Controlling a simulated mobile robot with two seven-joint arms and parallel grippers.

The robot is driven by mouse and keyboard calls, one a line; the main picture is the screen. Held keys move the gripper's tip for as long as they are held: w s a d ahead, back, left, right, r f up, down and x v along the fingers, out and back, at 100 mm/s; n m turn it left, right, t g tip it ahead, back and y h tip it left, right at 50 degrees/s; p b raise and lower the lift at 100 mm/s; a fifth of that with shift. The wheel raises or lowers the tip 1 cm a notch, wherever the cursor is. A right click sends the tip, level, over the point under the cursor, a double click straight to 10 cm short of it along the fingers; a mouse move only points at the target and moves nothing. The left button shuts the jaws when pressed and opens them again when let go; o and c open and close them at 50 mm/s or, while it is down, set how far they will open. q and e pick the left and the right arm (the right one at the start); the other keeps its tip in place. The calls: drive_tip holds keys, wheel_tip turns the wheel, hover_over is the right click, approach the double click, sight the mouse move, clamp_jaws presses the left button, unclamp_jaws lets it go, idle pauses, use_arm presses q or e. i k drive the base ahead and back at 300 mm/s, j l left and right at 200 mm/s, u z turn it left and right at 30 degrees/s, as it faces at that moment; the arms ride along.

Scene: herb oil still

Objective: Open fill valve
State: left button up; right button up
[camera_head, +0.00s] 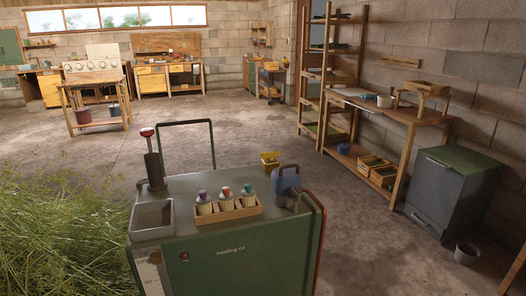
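A green cabinet-like unit (235,255) with a lettered label, seemingly "heating oil", stands close in front of me. On its top left rises a dark post (153,165) with a small red-topped part (147,132). A small reddish round fitting (184,257) is on its front face. I cannot tell which part, if any, is the fill valve, or whether it is open. Neither of my grippers is in view.
The unit's top holds a square grey basin (152,215), a wooden rack (228,211) of bottles and a blue-grey can (287,182). Tall grass (60,235) lies left. A wooden workbench (385,118) and grey bin (450,190) stand right. The middle floor (235,110) is clear.

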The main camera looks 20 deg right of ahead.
sight(270, 156)
drive_tip(key=i+l+u, duration=0.35)
drive_tip(key=l+u, duration=0.15)
drive_tip(key=l, duration=0.75)
drive_tip(key=i+l+u, duration=0.15)
drive_tip(key=l+u, duration=0.35)
drive_tip(key=l, duration=0.8)
drive_tip(key=k+l+u, duration=0.1)
drive_tip(key=l+u, duration=0.35)
drive_tip(key=l, duration=0.85)
